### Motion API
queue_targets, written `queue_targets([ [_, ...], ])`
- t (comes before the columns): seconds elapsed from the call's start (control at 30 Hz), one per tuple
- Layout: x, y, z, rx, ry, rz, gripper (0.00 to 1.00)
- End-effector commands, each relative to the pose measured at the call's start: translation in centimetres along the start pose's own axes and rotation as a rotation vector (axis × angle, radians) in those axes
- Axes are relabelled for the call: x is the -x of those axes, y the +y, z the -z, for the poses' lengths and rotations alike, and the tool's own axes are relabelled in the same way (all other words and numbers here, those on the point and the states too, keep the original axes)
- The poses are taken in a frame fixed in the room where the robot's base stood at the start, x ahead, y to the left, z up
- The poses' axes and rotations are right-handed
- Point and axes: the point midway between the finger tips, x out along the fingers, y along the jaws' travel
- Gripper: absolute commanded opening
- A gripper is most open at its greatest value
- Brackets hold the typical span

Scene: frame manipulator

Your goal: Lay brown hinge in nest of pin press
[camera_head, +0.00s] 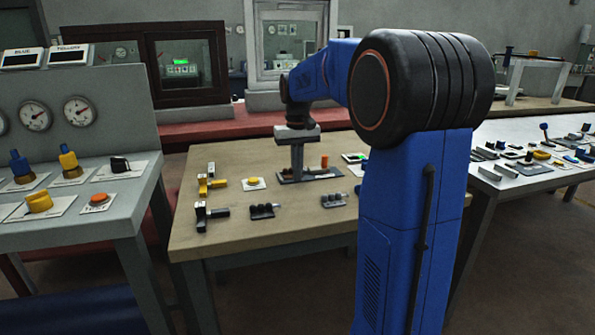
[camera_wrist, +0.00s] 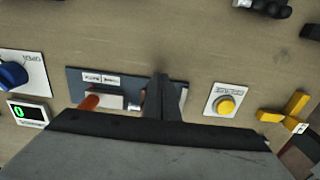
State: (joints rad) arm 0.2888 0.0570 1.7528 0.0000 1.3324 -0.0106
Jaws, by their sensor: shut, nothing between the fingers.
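The pin press appears to be the dark plate (camera_head: 325,176) on the wooden table, with an orange-red upright part (camera_head: 324,161). In the wrist view the dark plate (camera_wrist: 78,77) carries white labels, the orange-red part (camera_wrist: 88,103) and a metal piece (camera_wrist: 134,101). My gripper (camera_head: 297,178) points down at the plate's left part in the head view. Its fingers (camera_wrist: 160,82) are shut together and empty, covering part of the plate. I cannot make out a brown hinge for sure. The nest is not clear either; the fingers may hide it.
A yellow button (camera_wrist: 226,106) sits beside the plate, with a yellow handle (camera_wrist: 288,107) beyond. A blue knob (camera_wrist: 13,74) and green display (camera_wrist: 28,113) lie on the other side. Dark small parts (camera_head: 262,211) (camera_head: 333,200) lie near the table's front. Bare wood lies between them.

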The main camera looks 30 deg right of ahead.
Motion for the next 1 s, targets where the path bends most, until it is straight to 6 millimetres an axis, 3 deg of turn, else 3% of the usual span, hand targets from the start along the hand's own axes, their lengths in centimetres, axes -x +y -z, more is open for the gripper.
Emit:
queue_targets([
  [0.6, 9.1, 0.0, 0.0, 0.0, 0.002, 0.0, 0.0],
  [1.0, 10.1, -0.2, -0.3, 0.002, 0.004, 0.0, 0.0],
])
